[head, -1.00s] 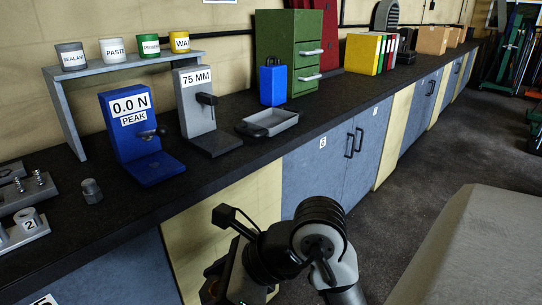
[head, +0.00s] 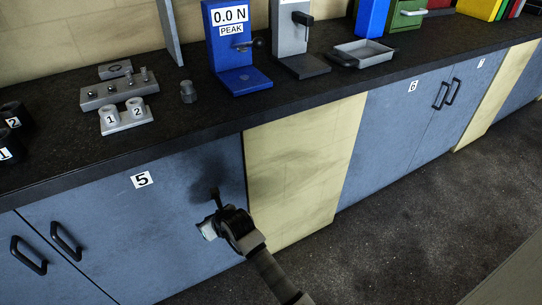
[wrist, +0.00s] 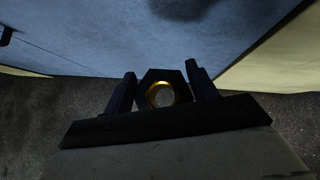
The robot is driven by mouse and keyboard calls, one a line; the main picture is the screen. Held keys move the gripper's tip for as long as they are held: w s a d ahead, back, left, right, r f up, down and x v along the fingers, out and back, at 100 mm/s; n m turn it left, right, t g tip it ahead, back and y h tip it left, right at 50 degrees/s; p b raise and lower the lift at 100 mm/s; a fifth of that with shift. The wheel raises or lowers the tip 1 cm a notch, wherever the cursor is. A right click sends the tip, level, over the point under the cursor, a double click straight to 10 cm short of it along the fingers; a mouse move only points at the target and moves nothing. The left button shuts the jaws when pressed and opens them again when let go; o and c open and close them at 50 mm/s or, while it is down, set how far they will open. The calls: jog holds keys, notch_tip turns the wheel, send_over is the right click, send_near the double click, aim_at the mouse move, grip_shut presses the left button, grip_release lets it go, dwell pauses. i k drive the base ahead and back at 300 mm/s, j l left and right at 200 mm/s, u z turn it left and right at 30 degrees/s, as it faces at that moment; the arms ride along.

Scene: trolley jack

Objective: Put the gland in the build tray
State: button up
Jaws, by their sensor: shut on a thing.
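My gripper (wrist: 162,92) is shut on a dark hexagonal piece (wrist: 151,79) with a brass-coloured ring and a round pale centre, which looks like the gland. It sits between the two dark fingers in the wrist view. In the head view my gripper (head: 208,228) is in front of the blue cabinet doors, below the bench top, and the held piece is not clear there. A shallow grey tray (head: 363,53) with dark handles stands on the bench at upper right, apart from my gripper. It may be the build tray; no label shows.
The dark bench top (head: 180,130) has its front edge above my gripper. A grey hex fitting (head: 188,92), a blue force gauge (head: 235,50), a grey stand (head: 293,40) and a block with posts 1 and 2 (head: 126,118) stand on it. Floor is clear at right.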

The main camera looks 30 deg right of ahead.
aim_at(368, 55)
jog(key=i+z, duration=0.15)
jog(key=z, duration=0.15)
jog(key=i+z, duration=0.2)
jog(key=z, duration=0.5)
jog(key=i+z, duration=0.15)
jog(key=z, duration=0.55)
jog(key=i+z, duration=0.2)
jog(key=z, duration=0.15)
jog(key=i+z, duration=0.15)
jog(key=z, duration=0.2)
jog(key=i+l+u, duration=0.1)
jog(key=u, duration=0.35)
jog(key=i+l+u, duration=0.15)
jog(key=u, duration=0.25)
jog(key=i, duration=0.05)
